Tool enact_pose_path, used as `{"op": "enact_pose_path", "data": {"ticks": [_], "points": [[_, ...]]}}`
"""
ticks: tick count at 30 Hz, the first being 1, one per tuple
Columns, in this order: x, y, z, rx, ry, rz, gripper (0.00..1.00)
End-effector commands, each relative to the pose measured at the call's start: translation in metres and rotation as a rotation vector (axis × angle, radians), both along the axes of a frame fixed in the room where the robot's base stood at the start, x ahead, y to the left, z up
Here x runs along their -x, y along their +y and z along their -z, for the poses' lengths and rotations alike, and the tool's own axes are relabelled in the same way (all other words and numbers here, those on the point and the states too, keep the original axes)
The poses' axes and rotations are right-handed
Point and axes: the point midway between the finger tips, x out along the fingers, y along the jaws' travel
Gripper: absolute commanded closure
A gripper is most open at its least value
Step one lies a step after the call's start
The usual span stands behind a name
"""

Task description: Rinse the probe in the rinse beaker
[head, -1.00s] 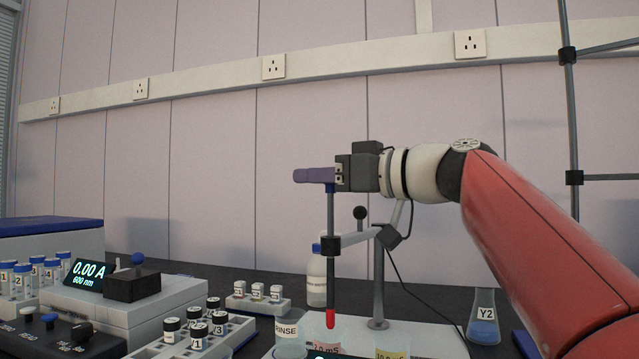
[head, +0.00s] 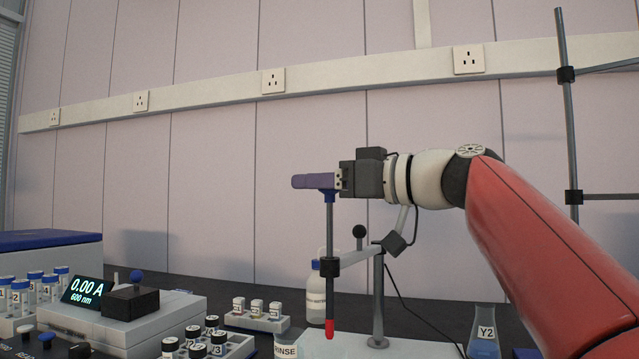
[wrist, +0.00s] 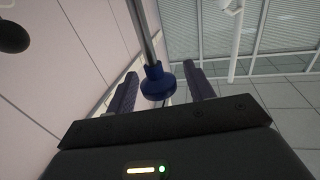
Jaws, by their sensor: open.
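The probe (head: 330,235) is a grey upright rod with a blue collar at its top and a red tip at its bottom. A black clip on the stand's arm (head: 357,257) surrounds its middle. My gripper (head: 314,181) is at the probe's top. In the wrist view my gripper (wrist: 160,88) is open, with one purple finger on each side of the blue collar (wrist: 158,83); whether they touch it is unclear. The rinse beaker (head: 286,350), labelled RINSE, stands lower left of the red tip, mostly cut off by the bottom edge.
A stand post (head: 378,300) rises right of the probe. A white bottle (head: 316,295) stands behind it. A Y2 flask (head: 485,335) is to the right. Vial racks (head: 258,318) and a meter reading 0.00 A (head: 85,290) fill the left.

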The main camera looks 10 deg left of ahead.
Motion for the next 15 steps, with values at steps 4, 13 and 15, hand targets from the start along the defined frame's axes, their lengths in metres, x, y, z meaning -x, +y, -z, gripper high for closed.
{"op": "enact_pose_path", "data": {"ticks": [4,13,15], "points": [[0.008,-0.024,0.002,0.0,-0.002,0.006,0.47],[0.023,-0.063,0.0,-0.001,-0.003,0.006,0.47],[0.025,-0.066,0.0,-0.001,-0.003,0.003,0.47]]}}
